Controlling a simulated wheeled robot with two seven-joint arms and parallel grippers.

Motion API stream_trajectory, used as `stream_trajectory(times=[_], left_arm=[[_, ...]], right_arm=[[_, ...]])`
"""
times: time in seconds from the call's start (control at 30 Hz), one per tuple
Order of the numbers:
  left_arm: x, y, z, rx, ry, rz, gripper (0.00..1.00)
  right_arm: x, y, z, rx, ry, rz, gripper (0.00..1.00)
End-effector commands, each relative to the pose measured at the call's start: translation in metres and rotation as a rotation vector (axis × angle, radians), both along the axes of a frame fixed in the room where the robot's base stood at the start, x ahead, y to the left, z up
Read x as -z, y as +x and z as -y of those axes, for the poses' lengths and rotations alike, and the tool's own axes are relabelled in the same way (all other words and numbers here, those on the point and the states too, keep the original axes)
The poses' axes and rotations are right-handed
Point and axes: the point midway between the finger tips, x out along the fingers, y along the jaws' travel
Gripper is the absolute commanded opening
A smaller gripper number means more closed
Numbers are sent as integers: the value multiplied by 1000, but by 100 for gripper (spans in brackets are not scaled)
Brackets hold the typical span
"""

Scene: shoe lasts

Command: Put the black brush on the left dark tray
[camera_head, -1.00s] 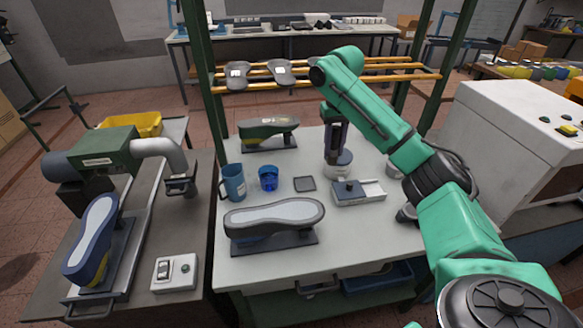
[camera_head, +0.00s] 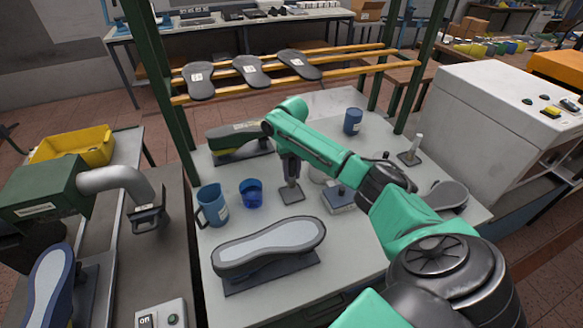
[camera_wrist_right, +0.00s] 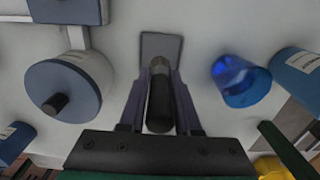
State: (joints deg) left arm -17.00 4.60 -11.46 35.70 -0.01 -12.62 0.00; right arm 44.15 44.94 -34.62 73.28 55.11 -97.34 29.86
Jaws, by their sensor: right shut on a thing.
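My right gripper (camera_head: 290,178) is shut on the black brush and points down over the small square dark tray (camera_head: 292,196) in the middle of the table. In the right wrist view the black brush (camera_wrist_right: 160,103) stands between the two fingers (camera_wrist_right: 161,78). Its far end overlaps the near part of the dark tray (camera_wrist_right: 160,46); I cannot tell whether it touches. In the head view the brush is mostly hidden by the gripper. Another dark tray (camera_head: 404,159) at the right holds an upright pale cylinder. My left gripper is out of view.
A blue glass (camera_head: 251,193) and a blue mug (camera_head: 212,206) stand left of the tray. A shoe last (camera_head: 270,245) lies in front.

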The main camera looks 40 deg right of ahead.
Motion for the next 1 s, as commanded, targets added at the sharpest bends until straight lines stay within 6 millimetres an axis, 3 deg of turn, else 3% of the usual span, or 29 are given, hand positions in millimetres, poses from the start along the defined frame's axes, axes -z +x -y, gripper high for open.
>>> stream_trajectory(times=[0.07,0.2,0.5,0.53,0.6,1.0], left_arm=[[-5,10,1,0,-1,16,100],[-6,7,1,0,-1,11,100],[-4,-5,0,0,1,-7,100],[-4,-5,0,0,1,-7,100],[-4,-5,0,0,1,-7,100],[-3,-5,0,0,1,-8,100]], right_arm=[[15,-1,0,0,0,-5,0],[37,-1,0,0,-1,-3,0],[41,-1,0,0,-1,-1,0],[42,-1,0,0,-1,-1,35],[41,-1,0,0,-1,0,62],[33,0,0,0,-1,2,62]])
